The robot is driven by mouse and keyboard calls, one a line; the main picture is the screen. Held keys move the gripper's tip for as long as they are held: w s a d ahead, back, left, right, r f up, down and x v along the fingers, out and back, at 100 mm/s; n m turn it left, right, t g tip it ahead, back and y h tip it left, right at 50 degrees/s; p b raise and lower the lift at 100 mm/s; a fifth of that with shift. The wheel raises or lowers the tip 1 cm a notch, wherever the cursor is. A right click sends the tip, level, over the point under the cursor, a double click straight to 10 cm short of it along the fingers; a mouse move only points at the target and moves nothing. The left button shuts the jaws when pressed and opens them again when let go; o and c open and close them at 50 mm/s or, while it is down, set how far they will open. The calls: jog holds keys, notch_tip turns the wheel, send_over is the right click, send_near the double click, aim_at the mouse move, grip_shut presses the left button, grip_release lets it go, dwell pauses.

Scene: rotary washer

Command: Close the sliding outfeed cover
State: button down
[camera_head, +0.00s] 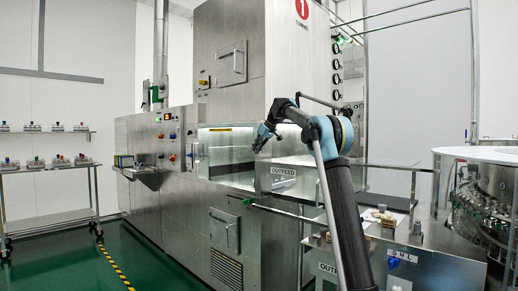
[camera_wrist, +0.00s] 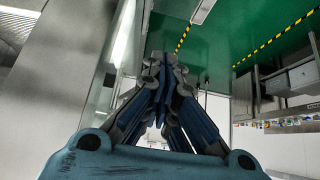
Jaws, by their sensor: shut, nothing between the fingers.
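The outfeed cover appears to be the clear pane (camera_head: 225,155) with a yellow strip along its top, over the left part of the lit opening in the steel washer. The opening continues to the right, behind my arm, above the sill marked OUTFEED (camera_head: 284,171). My gripper (camera_head: 262,137) is shut and empty, in front of the opening near the pane's right edge. I cannot tell whether it touches the pane. In the wrist view my gripper (camera_wrist: 162,62) has its fingers together, with a glassy edge (camera_wrist: 112,50) and grey metal close on the left.
A conveyor table with a bench (camera_head: 400,250) stands at the right, beside a round machine (camera_head: 490,195). A rail runs along the bench. A wheeled rack (camera_head: 45,168) stands far left. The green floor (camera_head: 70,265) at front left is clear.

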jog(key=x, duration=0.5)
jog(key=s+d, duration=0.2)
jog(key=d, duration=0.1)
jog(key=shift+s+d, duration=0.1)
jog(key=shift+s, duration=0.15)
